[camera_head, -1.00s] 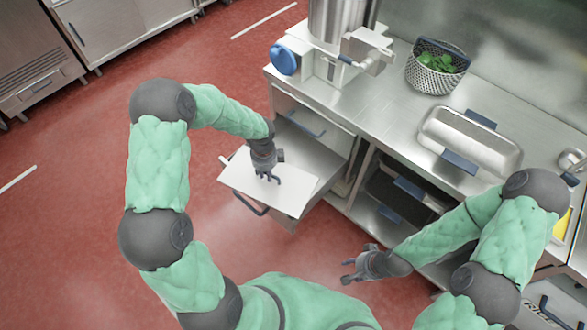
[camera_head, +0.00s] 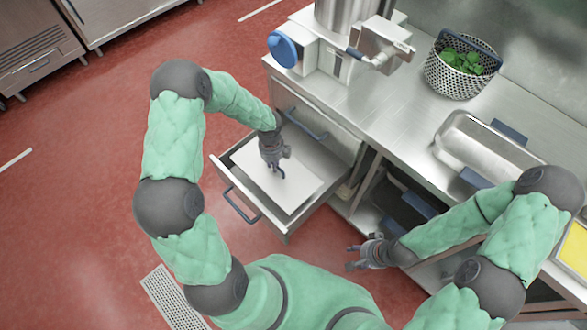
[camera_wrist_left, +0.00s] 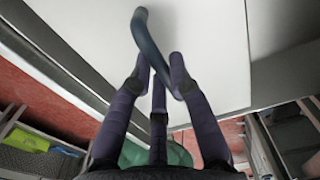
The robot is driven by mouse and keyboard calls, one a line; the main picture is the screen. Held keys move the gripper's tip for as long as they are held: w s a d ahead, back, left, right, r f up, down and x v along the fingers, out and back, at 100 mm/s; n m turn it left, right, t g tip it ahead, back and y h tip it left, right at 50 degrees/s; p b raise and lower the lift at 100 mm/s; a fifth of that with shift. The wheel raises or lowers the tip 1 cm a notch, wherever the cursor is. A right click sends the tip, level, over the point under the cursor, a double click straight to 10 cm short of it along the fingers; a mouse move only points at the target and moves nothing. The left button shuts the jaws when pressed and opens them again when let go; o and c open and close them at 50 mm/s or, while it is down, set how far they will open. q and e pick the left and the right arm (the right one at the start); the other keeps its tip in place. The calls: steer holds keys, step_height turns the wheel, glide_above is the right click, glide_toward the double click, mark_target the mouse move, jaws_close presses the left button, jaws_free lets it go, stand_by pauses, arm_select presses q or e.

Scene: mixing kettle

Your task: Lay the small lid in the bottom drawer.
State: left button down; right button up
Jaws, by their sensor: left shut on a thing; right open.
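The small lid is a flat pale rectangular plate (camera_head: 303,182) with a curved dark blue handle (camera_wrist_left: 150,35). My left gripper (camera_head: 279,170) is shut on that handle; in the left wrist view its fingers (camera_wrist_left: 160,75) close around it. The lid lies flat within the outline of the open bottom drawer (camera_head: 262,208), between its walls. Whether it touches the drawer floor I cannot tell. My right gripper (camera_head: 358,256) is open and empty, in front of the counter, right of the drawer.
A closed drawer front with a blue handle (camera_head: 306,124) is above the open drawer. The steel counter (camera_head: 375,110) holds a mixing machine (camera_head: 335,55), a perforated basket (camera_head: 460,75) of greens and a steel pan (camera_head: 472,150). An open shelf (camera_head: 375,200) is right of the drawer.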

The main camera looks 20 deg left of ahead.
mark_target(275, 177)
arm_select(q)
steer(key=shift+w+f+b, duration=0.25)
steer(key=shift+f+b, duration=0.1)
steer(key=shift+f, duration=0.4)
step_height(275, 177, down, 9)
steer(key=b, duration=0.4)
steer(key=shift+f+b, duration=0.1)
steer(key=shift+b, duration=0.2)
steer(key=c, duration=1.2)
jaws_free()
steer(key=shift+s+f, duration=0.1)
steer(key=shift+o, duration=0.2)
step_height(275, 177, up, 12)
steer(key=p, duration=0.6)
steer(key=shift+r, duration=0.2)
